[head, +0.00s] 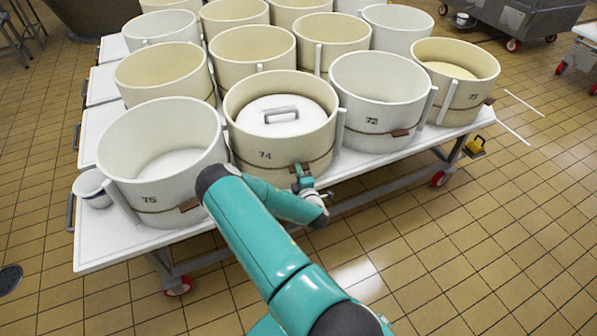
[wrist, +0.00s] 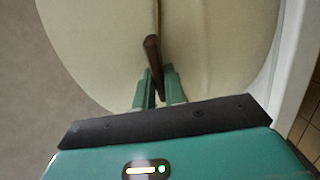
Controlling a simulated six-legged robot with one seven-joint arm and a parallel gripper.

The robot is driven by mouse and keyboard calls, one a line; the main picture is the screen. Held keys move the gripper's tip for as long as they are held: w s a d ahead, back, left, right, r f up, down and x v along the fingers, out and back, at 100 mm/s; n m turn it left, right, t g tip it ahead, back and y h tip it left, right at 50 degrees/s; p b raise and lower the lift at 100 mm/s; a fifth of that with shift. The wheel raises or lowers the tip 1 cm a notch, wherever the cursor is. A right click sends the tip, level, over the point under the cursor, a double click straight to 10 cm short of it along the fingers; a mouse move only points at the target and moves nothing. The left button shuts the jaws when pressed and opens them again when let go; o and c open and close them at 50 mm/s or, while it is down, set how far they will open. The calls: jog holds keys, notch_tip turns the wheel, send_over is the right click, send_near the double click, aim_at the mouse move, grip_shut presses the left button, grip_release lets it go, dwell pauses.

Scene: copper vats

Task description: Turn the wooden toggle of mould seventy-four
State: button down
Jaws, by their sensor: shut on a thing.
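Mould seventy-four (head: 265,154) is a round cream mould with a dark "74" on its wall, a cord around it and a white lid with a handle inside. It stands at the front of the white table. My gripper (head: 301,178) is at its front right wall. In the wrist view the brown wooden toggle (wrist: 152,55) sits on the cord against the mould wall (wrist: 212,45). My gripper (wrist: 158,88) is shut on the lower end of the toggle, one green finger on each side. In the head view my gripper mostly hides the toggle.
Mould 71 (head: 455,95) is farther right. A small white bucket (head: 92,188) sits at the table's left edge.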

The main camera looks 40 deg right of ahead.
jog(key=shift+n, duration=0.5)
jog(key=c, duration=1.5)
grip_release()
jog(key=shift+o, duration=0.2)
jog(key=v, duration=1.3)
jog(key=shift+s+a, duration=0.2)
jog(key=shift+s, duration=0.2)
